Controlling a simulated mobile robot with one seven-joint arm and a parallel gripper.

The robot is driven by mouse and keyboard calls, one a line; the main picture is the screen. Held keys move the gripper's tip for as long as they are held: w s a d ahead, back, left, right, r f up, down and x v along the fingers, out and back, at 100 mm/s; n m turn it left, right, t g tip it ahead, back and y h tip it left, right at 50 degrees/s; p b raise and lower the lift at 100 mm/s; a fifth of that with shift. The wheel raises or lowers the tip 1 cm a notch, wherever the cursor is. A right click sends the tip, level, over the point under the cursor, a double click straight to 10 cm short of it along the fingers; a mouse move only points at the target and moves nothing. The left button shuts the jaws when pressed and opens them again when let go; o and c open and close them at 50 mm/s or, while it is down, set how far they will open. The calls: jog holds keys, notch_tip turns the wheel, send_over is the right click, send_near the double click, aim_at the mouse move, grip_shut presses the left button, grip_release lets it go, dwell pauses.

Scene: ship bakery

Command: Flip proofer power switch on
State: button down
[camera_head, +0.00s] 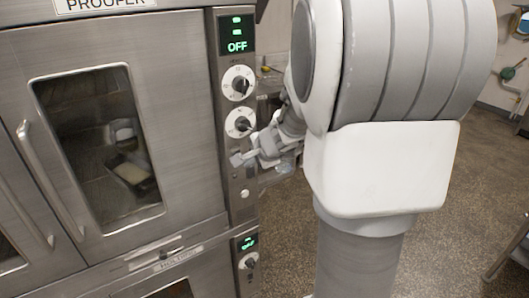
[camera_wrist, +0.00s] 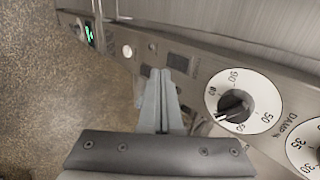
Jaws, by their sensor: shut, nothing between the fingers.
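The proofer (camera_head: 190,110) is a steel cabinet, and its display (camera_head: 236,34) reads OFF in green. Its control strip has two white dials, an upper dial (camera_head: 239,82) and a lower dial (camera_head: 239,122). My gripper (camera_head: 237,158) is at the strip just below the lower dial and hides part of it. In the wrist view my gripper (camera_wrist: 158,78) is shut and empty, its fingertips close to the panel. A dark rectangular piece (camera_wrist: 187,62), perhaps the power switch, lies just beyond the fingertips; its position is not readable. I cannot tell whether the fingers touch the panel.
A round white button (camera_head: 244,193) sits lower on the strip. A second unit below has its own lit green display (camera_head: 246,242). The proofer door has a long vertical handle (camera_head: 50,180). Open speckled floor (camera_head: 450,230) lies to the right.

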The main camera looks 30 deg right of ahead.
jog(key=p+v, duration=0.1)
jog(key=v, duration=0.8)
jog(key=shift+r+p, duration=0.3)
jog(key=shift+r, duration=0.1)
jog(key=shift+w+f, duration=0.1)
jog(key=shift+f, duration=0.05)
